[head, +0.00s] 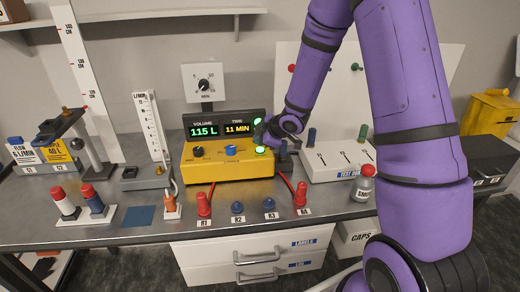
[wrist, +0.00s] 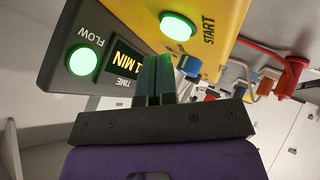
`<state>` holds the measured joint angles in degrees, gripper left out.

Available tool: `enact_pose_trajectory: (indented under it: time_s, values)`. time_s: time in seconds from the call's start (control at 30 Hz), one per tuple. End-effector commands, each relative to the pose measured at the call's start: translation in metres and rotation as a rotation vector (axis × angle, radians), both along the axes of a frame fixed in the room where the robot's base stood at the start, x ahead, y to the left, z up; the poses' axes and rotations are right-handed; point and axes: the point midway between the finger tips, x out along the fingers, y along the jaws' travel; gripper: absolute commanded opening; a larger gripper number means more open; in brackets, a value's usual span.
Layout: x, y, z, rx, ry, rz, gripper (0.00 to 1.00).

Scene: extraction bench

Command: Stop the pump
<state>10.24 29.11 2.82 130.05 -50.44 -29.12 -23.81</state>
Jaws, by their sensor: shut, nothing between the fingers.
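The pump (head: 228,172) is a yellow box with a dark display (head: 226,130) that reads 115 L and 11 MIN. A green START button (wrist: 178,26) is lit on its yellow face. A green FLOW lamp (wrist: 82,61) is lit beside the time readout. A blue knob (head: 231,151) and a black knob (head: 198,151) sit on the yellow front. My gripper (wrist: 155,78) is shut and empty in front of the pump's display and right side. In the head view my wrist hides part of the pump's right end.
Red-capped tube R1 (head: 204,205) and R4 (head: 300,195) stand at the bench front with blue caps (head: 238,208) between them. A white rack (head: 335,160) and a red-topped bottle (head: 364,184) are at right. A flow meter (head: 150,130) stands at left.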

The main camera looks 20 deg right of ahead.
Motion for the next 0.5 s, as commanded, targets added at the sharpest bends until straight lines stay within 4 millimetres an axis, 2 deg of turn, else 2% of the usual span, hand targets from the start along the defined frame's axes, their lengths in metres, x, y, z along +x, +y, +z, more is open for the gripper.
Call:
enact_pose_trajectory:
  time_s: [0.5]
  values:
    - [-0.0001, -0.0001, -0.0084, -0.001, 0.000, -0.001, 0.00]
